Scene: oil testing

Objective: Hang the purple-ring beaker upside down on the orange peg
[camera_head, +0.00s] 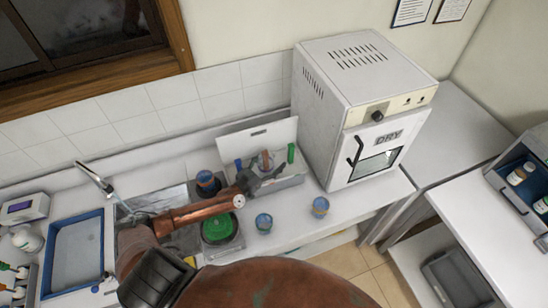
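A white drying rack (276,134) stands at the back of the counter, with a blue peg (238,164) and a green peg (291,153) showing. A small glassy, pinkish-orange shape (266,159) sits between them. It may be the beaker over the orange peg, but no purple ring can be made out. My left gripper (268,174) is just in front of this shape, at the rack. Its fingers overlap the shape's lower part, and I cannot tell whether they grip it. My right gripper is not in view.
Two bluish beakers, one (264,223) and another (320,207), stand on the counter in front. A dark blue container (207,183) is left of the rack. A white drying oven (362,105) stands close on the right. A blue tray (78,256) lies far left.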

